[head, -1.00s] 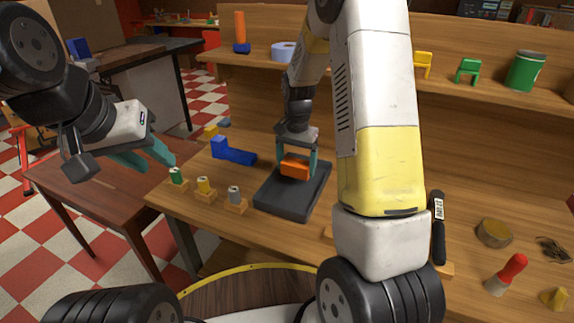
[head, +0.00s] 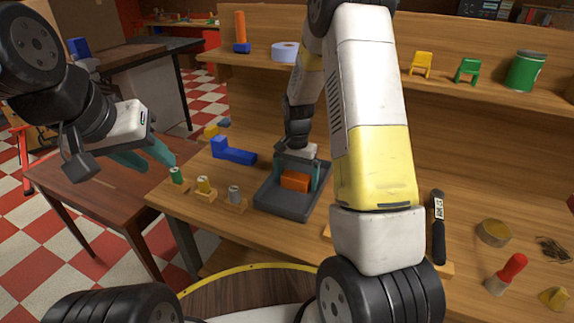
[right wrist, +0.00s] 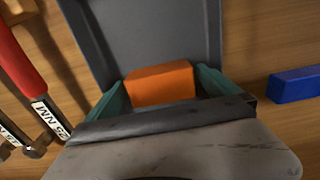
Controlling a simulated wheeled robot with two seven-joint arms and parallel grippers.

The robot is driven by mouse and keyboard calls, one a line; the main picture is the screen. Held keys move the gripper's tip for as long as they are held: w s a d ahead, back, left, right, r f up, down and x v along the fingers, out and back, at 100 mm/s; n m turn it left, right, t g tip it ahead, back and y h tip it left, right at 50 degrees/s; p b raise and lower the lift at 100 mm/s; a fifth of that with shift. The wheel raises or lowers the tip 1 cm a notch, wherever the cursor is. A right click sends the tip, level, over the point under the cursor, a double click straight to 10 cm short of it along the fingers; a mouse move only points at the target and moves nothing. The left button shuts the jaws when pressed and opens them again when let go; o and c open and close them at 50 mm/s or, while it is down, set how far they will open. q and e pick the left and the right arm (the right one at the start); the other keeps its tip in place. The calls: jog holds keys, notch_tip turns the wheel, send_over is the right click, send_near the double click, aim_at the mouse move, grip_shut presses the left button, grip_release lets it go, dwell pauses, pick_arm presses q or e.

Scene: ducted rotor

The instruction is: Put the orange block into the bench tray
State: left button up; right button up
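The orange block (head: 295,181) sits low inside the dark grey bench tray (head: 271,203), appearing to rest on its floor. My right gripper (head: 301,178) is down over the tray, with its teal fingers on either side of the block. The fingers look spread, with a narrow gap at the block's right side. In the right wrist view the block (right wrist: 161,84) lies between the fingertips, with the tray (right wrist: 160,25) beyond it. My left gripper (head: 150,158) is open and empty, left of the bench.
A blue L-shaped block (head: 235,155) lies left of the tray. Several small holders with coloured cylinders (head: 205,188) stand at the bench's front left. A dark-handled tool (head: 438,225) and a red-topped object (head: 512,269) are on the right. A shelf runs behind.

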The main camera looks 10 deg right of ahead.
aim_at(296, 176)
notch_tip(296, 176, up, 12)
jog(key=s+r+n+t+y, duration=0.2)
jog(key=s+r+n+t, duration=0.1)
jog(key=s+r, duration=0.9)
jog(key=s+a+r+n+t, duration=0.2)
jog(key=s+r+n+t, duration=0.1)
jog(key=s, duration=0.9)
jog(key=shift+s+r+n, duration=0.15)
jog(key=shift+r+n, duration=0.35)
jog(key=shift+n, duration=0.2)
jog(key=shift+c, duration=0.2)
